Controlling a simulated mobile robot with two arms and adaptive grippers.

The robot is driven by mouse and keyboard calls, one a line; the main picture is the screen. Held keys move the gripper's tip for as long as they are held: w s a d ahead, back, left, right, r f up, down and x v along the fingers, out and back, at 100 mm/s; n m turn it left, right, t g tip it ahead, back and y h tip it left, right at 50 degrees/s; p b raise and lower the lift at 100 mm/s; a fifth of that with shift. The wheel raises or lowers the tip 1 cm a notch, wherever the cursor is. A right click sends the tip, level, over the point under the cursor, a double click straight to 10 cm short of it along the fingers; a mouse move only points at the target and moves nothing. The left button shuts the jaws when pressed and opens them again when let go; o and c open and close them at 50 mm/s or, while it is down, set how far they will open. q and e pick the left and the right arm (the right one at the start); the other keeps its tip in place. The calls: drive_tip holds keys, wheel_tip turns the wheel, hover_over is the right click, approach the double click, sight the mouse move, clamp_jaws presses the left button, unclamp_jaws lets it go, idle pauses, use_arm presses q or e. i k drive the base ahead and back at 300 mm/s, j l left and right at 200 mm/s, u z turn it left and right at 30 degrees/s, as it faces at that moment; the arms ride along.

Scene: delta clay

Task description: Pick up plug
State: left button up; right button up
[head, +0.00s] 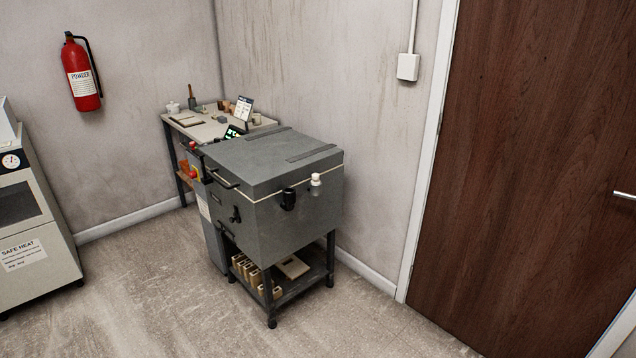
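A grey box-shaped kiln (285,215) on a wheeled stand is in the middle of the head view, with its lid down. A small white knob-like piece (316,181), which looks like the plug, sits on the upper part of its right-hand side face. A dark cup-like fitting (288,200) is just left of it on the same face. I cannot tell how the white piece is held there. Neither of my grippers is in view.
A small worktable (215,127) with several items stands behind the kiln. Blocks lie on the kiln's lower shelf (290,288). A grey cabinet (30,235) is at the left, a brown door (540,160) at the right. The floor (160,300) in front is clear.

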sight(315, 176)
drive_tip(key=i+j+z, duration=0.1)
drive_tip(key=z, duration=0.25)
drive_tip(key=i+j+z, duration=0.15)
drive_tip(key=z, duration=0.2)
drive_tip(key=i+j+z, duration=0.15)
drive_tip(key=z, duration=0.25)
